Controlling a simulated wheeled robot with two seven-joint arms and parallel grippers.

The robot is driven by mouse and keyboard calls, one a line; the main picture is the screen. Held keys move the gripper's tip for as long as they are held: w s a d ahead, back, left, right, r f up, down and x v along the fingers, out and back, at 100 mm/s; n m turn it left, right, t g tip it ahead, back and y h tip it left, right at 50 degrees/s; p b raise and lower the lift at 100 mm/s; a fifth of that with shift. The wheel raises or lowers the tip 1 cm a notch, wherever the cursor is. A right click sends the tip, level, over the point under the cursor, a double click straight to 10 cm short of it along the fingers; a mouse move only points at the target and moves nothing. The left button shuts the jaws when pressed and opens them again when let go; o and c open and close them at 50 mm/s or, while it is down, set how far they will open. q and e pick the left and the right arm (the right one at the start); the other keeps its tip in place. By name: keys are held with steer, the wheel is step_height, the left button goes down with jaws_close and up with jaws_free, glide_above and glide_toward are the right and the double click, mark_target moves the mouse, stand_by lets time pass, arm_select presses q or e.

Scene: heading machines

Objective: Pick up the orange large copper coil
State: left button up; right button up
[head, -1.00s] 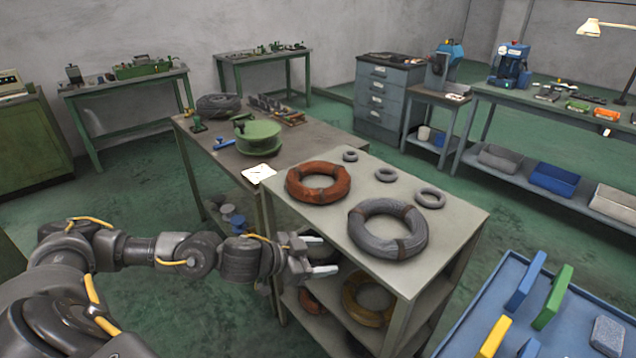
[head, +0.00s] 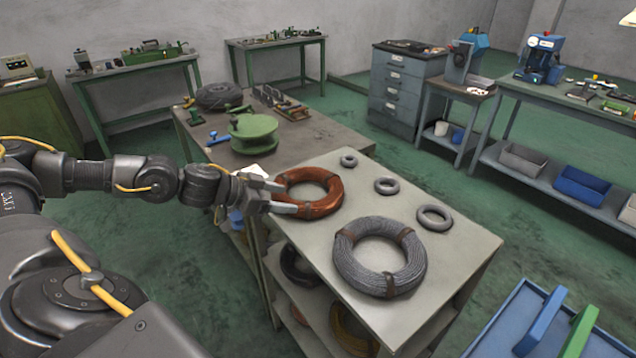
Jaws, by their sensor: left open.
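The orange copper coil (head: 329,203) lies flat on the left part of the grey shelf unit's top (head: 463,262). My left gripper (head: 291,198) is open at the coil's left side. Its two fingers point right and overlap the coil's left rim in the picture. I cannot tell whether they touch it. Part of the coil's left rim is hidden behind the fingers. My right gripper is not in view.
A large grey coil (head: 350,270) lies in front of the orange one, with small grey rings (head: 434,217) to the right. A table with a green reel (head: 253,130) adjoins behind. A blue tray cart (head: 509,318) stands at the lower right.

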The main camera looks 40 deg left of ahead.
mark_target(313, 204)
arm_select(q)
steer(key=shift+w, duration=0.2)
steer(key=shift+w+d+f+p, duration=0.4)
steer(key=shift+w+d+p, duration=0.05)
steer(key=shift+w+d, duration=0.25)
steer(key=x, duration=0.2)
steer(key=shift+w+f, duration=0.15)
steer(key=shift+w, duration=0.15)
steer(key=shift+w+f, duration=0.2)
steer(key=shift+w, duration=0.05)
steer(key=shift+d, duration=0.1)
steer(key=shift+w+d+f+p, duration=0.15)
steer(key=shift+w+d+p, duration=0.05)
steer(key=shift+p, duration=0.3)
steer(key=p+x, duration=0.1)
steer(key=x, duration=0.2)
steer(key=shift+w+f, duration=0.25)
steer(key=shift+f, duration=0.15)
steer(key=shift+w+d+f, duration=0.15)
steer(key=shift+w+f, duration=0.1)
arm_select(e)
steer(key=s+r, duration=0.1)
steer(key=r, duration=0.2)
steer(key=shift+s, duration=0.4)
arm_select(q)
steer(key=shift+s, duration=0.1)
